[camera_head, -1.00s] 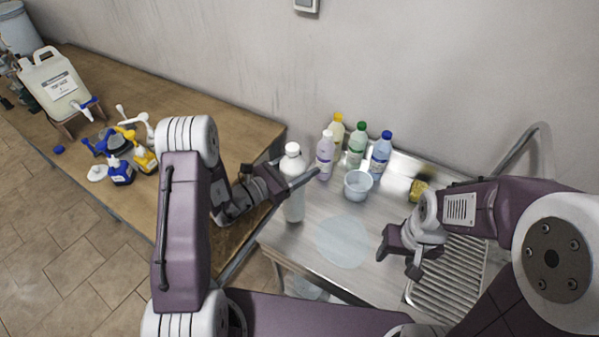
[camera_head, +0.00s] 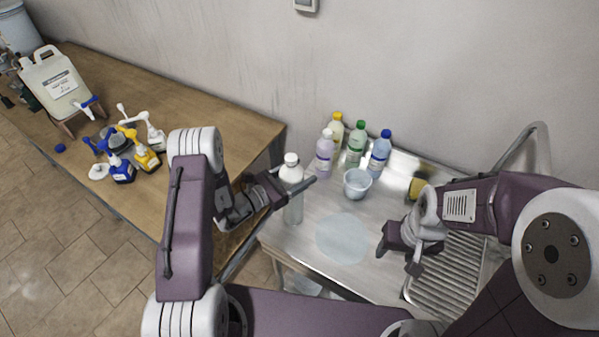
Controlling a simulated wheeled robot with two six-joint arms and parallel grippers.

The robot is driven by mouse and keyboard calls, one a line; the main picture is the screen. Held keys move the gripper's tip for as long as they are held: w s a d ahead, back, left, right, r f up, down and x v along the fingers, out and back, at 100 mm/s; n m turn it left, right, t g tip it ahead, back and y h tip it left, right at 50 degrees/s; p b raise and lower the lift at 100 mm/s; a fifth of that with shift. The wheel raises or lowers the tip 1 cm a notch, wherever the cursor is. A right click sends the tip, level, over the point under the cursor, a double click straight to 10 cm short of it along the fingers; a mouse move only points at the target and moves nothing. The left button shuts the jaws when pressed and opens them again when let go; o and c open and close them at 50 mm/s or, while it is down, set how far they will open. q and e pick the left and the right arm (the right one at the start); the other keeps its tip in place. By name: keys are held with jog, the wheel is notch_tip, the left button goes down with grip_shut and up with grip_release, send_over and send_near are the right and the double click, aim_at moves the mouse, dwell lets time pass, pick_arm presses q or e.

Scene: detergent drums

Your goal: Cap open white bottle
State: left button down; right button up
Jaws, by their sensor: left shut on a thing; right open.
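The white bottle (camera_head: 293,209) stands upright, or nearly so, near the left edge of the steel sink counter. Its top is white, and I cannot tell whether that is a cap or a bare neck. My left gripper (camera_head: 303,187) is shut on the white bottle just below its top, with the fingers across the upper body. A round white piece (camera_head: 97,172), perhaps a cap, lies on the wooden table. My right gripper (camera_head: 397,258) is open and empty above the counter, left of the ribbed drainer.
A yellow-capped (camera_head: 335,128), a green-capped (camera_head: 356,145), a blue-capped (camera_head: 379,155) and a lilac bottle (camera_head: 325,156) stand by the wall behind a clear cup (camera_head: 357,184). Pump bottles (camera_head: 146,155) and a large jug (camera_head: 57,88) stand on the wooden table (camera_head: 200,105). Mid-counter is clear.

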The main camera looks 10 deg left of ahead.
pick_arm(q)
jog(key=c, duration=0.7)
grip_release()
jog(key=shift+f, duration=0.2)
jog(key=o, duration=0.4)
jog(key=shift+o, duration=0.2)
jog(key=shift+r, duration=0.1)
jog(key=shift+r, duration=0.2)
jog(key=b+v, duration=0.3)
jog(key=v, duration=0.9)
